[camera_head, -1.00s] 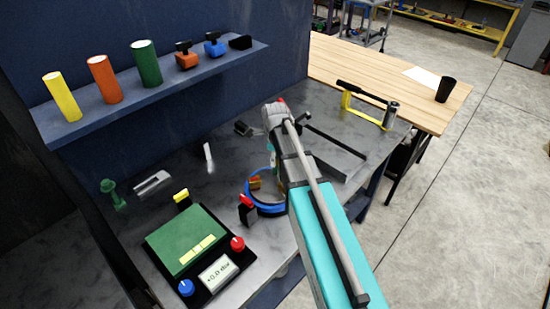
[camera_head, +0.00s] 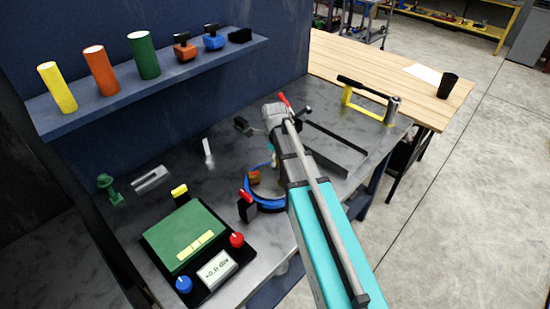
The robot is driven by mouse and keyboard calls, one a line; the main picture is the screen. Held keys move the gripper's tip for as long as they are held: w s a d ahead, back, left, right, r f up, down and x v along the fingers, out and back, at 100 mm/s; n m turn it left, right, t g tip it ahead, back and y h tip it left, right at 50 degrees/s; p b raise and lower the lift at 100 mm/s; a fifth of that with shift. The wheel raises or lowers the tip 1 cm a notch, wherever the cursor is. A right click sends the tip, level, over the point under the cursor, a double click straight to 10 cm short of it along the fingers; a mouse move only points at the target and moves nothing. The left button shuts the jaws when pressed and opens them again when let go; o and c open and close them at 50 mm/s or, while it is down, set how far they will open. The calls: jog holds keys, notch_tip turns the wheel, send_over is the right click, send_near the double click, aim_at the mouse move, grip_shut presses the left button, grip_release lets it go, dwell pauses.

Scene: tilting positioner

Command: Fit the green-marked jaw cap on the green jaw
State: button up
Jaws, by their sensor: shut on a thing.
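A small dark block with a faint green tint (camera_head: 242,125) lies on the grey bench left of my arm's end; I cannot tell whether it is the cap or the green jaw. A blue ring (camera_head: 262,206) with an orange-brown block (camera_head: 254,177) inside is partly hidden by my arm. A black piece with a red top (camera_head: 247,208) stands at the ring's left, and another with a yellow top (camera_head: 180,191) stands further left. My gripper is hidden behind my arm, so what it holds does not show.
A green-topped box (camera_head: 186,235) with red and blue knobs and a display stands in front. A blue shelf (camera_head: 205,73) holds cylinders and small handled pieces. A grey bar fixture (camera_head: 333,150) and a yellow-framed tool (camera_head: 366,108) lie right. A green stand (camera_head: 108,189) is left.

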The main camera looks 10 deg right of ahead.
jog(key=o, duration=1.3)
jog(key=shift+r+p, duration=3.55)
jog(key=shift+s, duration=0.1)
